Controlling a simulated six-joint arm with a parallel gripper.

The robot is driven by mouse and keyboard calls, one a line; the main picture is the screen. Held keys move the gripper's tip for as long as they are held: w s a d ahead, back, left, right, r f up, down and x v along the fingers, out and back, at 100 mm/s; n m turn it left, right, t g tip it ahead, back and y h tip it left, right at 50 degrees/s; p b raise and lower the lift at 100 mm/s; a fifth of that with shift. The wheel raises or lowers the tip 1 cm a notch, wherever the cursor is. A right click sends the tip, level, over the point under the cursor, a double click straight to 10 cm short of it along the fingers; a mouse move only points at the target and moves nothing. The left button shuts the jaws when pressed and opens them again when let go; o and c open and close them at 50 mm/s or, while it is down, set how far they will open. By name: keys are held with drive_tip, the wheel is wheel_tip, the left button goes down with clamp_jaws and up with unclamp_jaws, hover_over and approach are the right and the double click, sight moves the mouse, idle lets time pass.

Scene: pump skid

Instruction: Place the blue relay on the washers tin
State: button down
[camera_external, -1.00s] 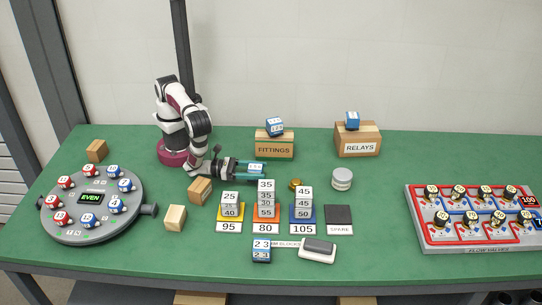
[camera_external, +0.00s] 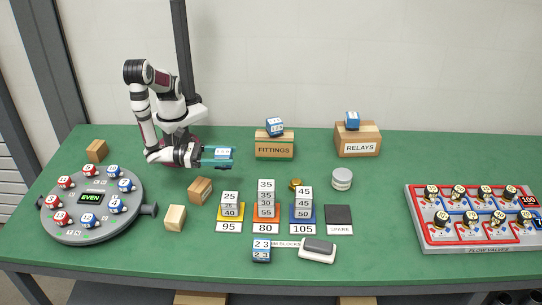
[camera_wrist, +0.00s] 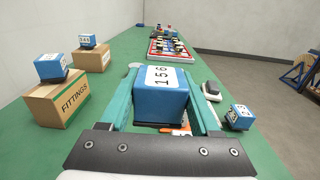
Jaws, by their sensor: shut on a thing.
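My gripper (camera_external: 220,158) is shut on a blue relay (camera_wrist: 160,103) with a white label reading 156, held between teal fingers. In the external view the held relay (camera_external: 222,153) is above the table, left of the FITTINGS box. A round silver tin (camera_external: 342,179), which I take to be the washers tin, stands to the right, below the RELAYS box, apart from my gripper. Its lettering is too small to read. A round grey edge (camera_wrist: 134,66) beyond the left finger in the wrist view may be this tin, mostly hidden.
Blue blocks sit on the FITTINGS box (camera_external: 274,149) and RELAYS box (camera_external: 358,146); another blue block (camera_external: 262,252) lies in front. Numbered stacks (camera_external: 266,199), a brass piece (camera_external: 295,184) and wooden blocks (camera_external: 200,190) stand mid-table. A flow-valves panel (camera_external: 474,251) is at right.

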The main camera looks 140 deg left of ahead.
drive_tip(key=w+a+r+n+g+y, duration=0.25)
drive_tip(key=w+r, duration=0.65)
drive_tip(key=r, duration=0.5)
drive_tip(key=m+t+h, duration=0.3)
hover_over(345, 174)
drive_tip(key=shift+n+g+y, duration=0.25)
drive_tip(key=f, duration=1.8)
drive_tip(key=shift+s+d+f, duration=0.1)
drive_tip(key=shift+d+f, duration=0.1)
drive_tip(key=shift+f, duration=0.05)
drive_tip(key=f, duration=0.4)
drive_tip(key=shift+a, duration=0.25)
drive_tip(key=shift+f, duration=0.15)
drive_tip(key=shift+f, duration=0.1)
